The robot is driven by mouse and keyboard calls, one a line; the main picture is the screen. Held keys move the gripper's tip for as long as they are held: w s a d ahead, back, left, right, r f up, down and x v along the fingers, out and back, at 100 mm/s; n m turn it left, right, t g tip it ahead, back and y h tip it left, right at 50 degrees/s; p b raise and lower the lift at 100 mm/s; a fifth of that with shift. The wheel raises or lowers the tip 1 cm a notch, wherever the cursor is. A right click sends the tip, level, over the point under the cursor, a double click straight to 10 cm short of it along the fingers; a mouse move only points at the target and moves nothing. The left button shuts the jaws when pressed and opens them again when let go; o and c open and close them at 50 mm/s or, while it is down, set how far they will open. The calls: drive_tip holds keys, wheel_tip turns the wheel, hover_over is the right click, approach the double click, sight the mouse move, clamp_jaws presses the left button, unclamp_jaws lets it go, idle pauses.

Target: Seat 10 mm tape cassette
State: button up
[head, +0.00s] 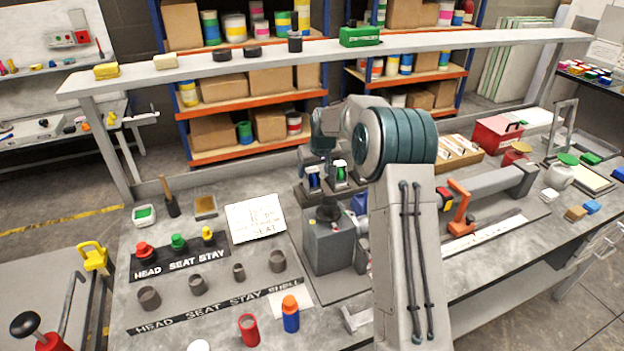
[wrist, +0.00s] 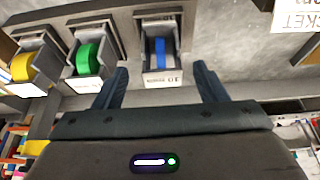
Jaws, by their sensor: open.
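In the wrist view, a blue tape cassette (wrist: 160,52) sits in a grey holder, with a small marking on its front that I cannot read surely. A green cassette (wrist: 87,58) and a yellow cassette (wrist: 22,67) sit in similar holders to its left. My gripper (wrist: 161,82) is open and empty, its two fingers apart on either side of the blue cassette's holder; I cannot tell the remaining distance. In the head view, my gripper (head: 323,147) is over the blue (head: 314,181) and green (head: 341,173) cassettes, partly hidden by my arm.
A grey block fixture (head: 330,245) with a black knob stands in front of the cassettes. A white card (head: 255,218) and several sockets lie to its left. An orange clamp (head: 461,205) stands to the right. A long raised shelf (head: 230,62) crosses behind the bench.

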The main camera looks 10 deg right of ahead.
drive_tip(key=shift+p+x, duration=1.1)
drive_tip(key=shift+x, duration=1.65)
drive_tip(key=shift+s+a, duration=0.1)
drive_tip(key=shift+c, duration=0.3)
drive_tip(key=c, duration=1.1)
